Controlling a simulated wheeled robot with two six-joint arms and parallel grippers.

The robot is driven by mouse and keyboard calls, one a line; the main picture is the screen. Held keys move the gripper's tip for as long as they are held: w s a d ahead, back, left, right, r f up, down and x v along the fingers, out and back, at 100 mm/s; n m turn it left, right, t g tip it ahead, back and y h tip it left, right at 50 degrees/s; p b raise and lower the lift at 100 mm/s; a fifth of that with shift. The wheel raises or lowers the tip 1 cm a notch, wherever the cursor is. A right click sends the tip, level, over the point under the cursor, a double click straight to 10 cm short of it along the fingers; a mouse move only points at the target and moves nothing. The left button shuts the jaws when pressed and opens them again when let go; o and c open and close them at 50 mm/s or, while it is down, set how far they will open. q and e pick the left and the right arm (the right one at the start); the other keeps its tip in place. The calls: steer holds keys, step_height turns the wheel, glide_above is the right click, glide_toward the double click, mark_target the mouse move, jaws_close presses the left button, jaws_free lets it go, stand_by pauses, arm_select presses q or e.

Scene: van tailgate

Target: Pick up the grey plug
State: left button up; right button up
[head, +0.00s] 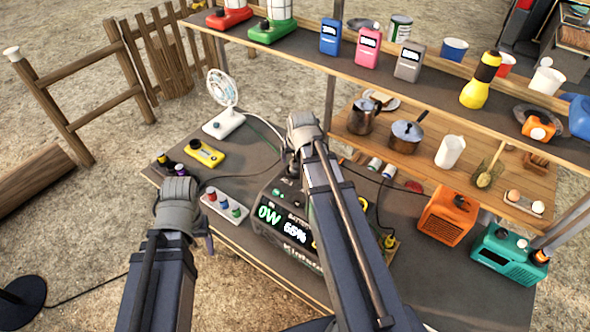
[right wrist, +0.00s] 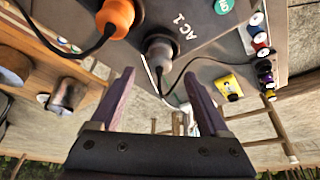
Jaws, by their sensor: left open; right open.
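The grey plug (right wrist: 160,50) is in the socket marked AC 1 on the power station, with a dark cable running from it. My right gripper (right wrist: 159,76) is open, its two fingers apart on either side of the plug's line, with the plug just beyond the tips. In the head view my right gripper (head: 302,135) is over the back of the power station (head: 268,218), and the arm hides the plug. My left gripper (head: 178,192) is over the table's front left, away from the plug; its fingers are mostly hidden.
An orange plug (right wrist: 117,15) sits beside the grey one. A yellow meter (head: 205,153), a fan (head: 223,105) and a tray of small coloured spools (head: 225,207) are left of the station. An orange box (head: 447,217) and teal radio (head: 508,255) stand right. Shelves rise behind.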

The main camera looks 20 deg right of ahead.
mark_target(295, 161)
steer(key=shift+b+x, duration=2.5)
steer(key=shift+x, duration=0.15)
steer(key=shift+s, duration=0.1)
steer(key=shift+r, duration=0.1)
steer(key=shift+c, duration=0.2)
jaws_close()
